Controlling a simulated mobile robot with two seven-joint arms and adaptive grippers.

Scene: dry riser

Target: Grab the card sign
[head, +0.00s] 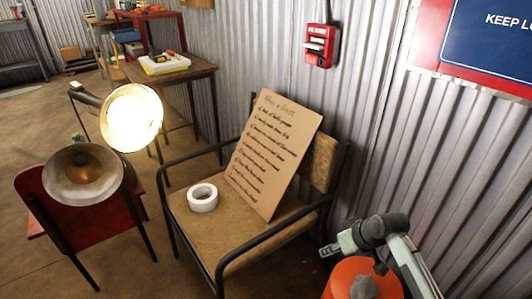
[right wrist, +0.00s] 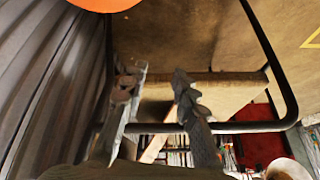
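The card sign (head: 272,155) is a tan sheet with handwritten lines. It stands tilted on the seat of a metal-framed armchair (head: 235,222), leaning against the backrest. My right gripper (head: 336,243) is at the lower right of the head view, beside the chair's near right side and apart from the sign. In the right wrist view its two fingers (right wrist: 156,82) are spread with nothing held between them. A pale strip behind the fingers there may be the sign, but I cannot tell. My left gripper is not in view.
A white tape roll (head: 202,197) lies on the seat, left of the sign. Dark armrests bound the chair. An orange object (head: 362,280) is below my right arm. A lit lamp (head: 132,117) and red chair (head: 85,215) stand left. The corrugated wall (head: 400,150) is close behind.

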